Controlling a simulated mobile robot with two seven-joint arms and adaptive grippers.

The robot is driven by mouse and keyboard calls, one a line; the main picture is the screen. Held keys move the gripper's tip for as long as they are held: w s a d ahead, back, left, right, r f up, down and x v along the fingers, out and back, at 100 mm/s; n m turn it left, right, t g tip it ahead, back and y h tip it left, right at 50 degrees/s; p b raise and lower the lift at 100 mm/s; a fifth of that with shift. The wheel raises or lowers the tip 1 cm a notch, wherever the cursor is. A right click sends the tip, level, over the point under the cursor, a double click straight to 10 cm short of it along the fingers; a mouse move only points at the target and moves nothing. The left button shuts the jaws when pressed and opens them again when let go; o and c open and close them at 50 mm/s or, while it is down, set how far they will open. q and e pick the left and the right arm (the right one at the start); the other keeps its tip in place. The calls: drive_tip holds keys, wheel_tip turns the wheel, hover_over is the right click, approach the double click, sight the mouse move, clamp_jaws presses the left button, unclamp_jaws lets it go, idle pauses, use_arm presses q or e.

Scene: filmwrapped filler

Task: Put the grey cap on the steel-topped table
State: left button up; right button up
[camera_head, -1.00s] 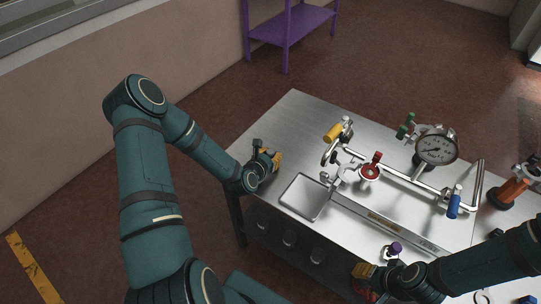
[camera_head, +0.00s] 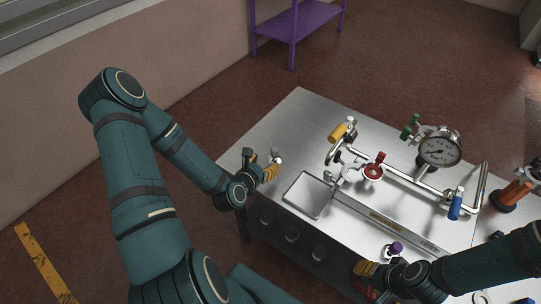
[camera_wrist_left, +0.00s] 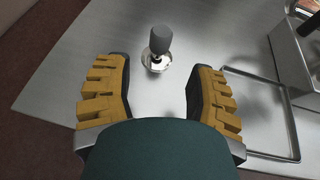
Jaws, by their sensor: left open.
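The grey cap (camera_head: 274,152) stands upright on the steel-topped table (camera_head: 300,115), near its left edge. In the left wrist view the grey cap (camera_wrist_left: 160,39) has a dark grey top above a shiny round base. My left gripper (camera_head: 259,163) is open beside it. In the left wrist view its yellow-padded fingers (camera_wrist_left: 156,92) are spread wide with nothing between them, and the cap stands just beyond the fingertips. My right gripper (camera_head: 366,268) shows only in part at the table's front side, and its jaw opening is hidden.
A shallow tray (camera_head: 290,197) is right of my left gripper. A pipe assembly with a red valve (camera_head: 374,166), yellow handle (camera_head: 338,132), blue handle (camera_head: 455,207) and round gauge (camera_head: 439,150) fills the middle. A purple-topped item (camera_head: 395,248) is near my right gripper. The back left tabletop is clear.

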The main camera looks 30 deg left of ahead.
use_arm(q)
drive_tip(key=shift+v, duration=1.55)
